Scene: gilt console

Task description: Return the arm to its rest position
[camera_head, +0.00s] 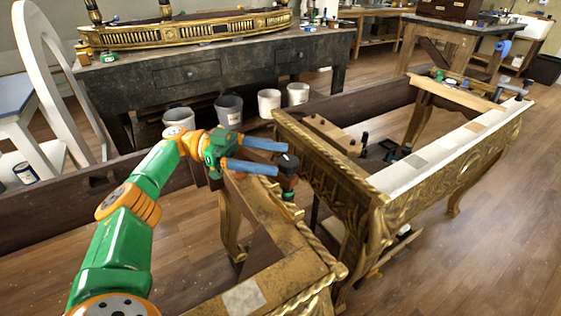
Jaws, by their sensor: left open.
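My left arm (124,229), green and orange, reaches in from the lower left. Its gripper (279,158) has two blue fingers spread apart, with nothing clearly held between them. The fingertips are close to a small dark-topped, brown tool (288,172) at the gilt console's near section (262,222). I cannot tell whether they touch it. The tool's lower part is partly hard to make out. My right gripper is not in view.
The gilt console's other section (490,133), with a pale top strip, stands to the right. A dark workbench (150,80) is behind, with several buckets (229,108) below. A white chair (50,60) stands left. Wooden floor (480,245) is open at lower right.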

